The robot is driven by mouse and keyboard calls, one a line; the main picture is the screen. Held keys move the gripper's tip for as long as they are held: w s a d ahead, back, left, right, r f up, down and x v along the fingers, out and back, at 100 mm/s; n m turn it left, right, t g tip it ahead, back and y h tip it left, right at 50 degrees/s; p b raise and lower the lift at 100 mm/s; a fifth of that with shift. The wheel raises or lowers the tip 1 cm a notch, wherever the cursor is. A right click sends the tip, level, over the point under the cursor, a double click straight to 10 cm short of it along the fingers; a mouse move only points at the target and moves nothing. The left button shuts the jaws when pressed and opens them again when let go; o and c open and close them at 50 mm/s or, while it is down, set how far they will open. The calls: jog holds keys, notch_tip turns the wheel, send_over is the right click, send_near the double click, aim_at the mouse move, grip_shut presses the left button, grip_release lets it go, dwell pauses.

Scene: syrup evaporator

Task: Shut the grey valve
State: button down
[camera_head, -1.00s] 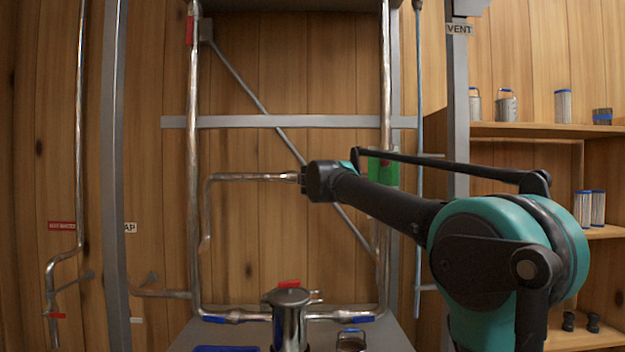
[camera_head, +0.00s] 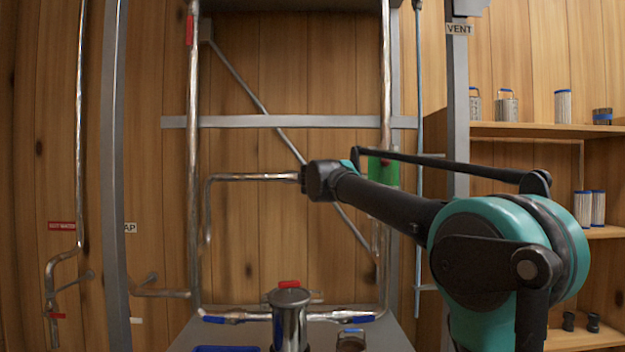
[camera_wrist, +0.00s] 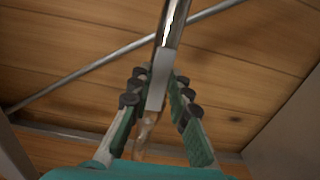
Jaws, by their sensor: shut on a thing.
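In the wrist view, my gripper (camera_wrist: 158,88) is shut on a flat grey handle (camera_wrist: 158,78), with green pads and dark fingertips on both sides of it. This appears to be the grey valve's handle. It lines up with a shiny metal pipe (camera_wrist: 174,24) running up out of the picture, with more pipe below. In the head view, my arm reaches in from the right to the pipework, and its wrist hides the fingers and the held handle. A bent metal pipe (camera_head: 250,178) ends at my wrist in that picture.
A metal canister with a red handle (camera_head: 290,318) stands on the grey bench below. Blue valve handles (camera_head: 213,319) sit on the lower pipes. A vertical pipe (camera_head: 193,150) and a grey crossbar (camera_head: 280,121) surround the arm's end.

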jog(key=a+r+n, duration=0.7)
jog(key=n, duration=1.1)
jog(key=shift+a+r, duration=0.15)
jog(key=shift+a, duration=0.15)
dwell(0.5)
jog(key=c, duration=1.4)
grip_release()
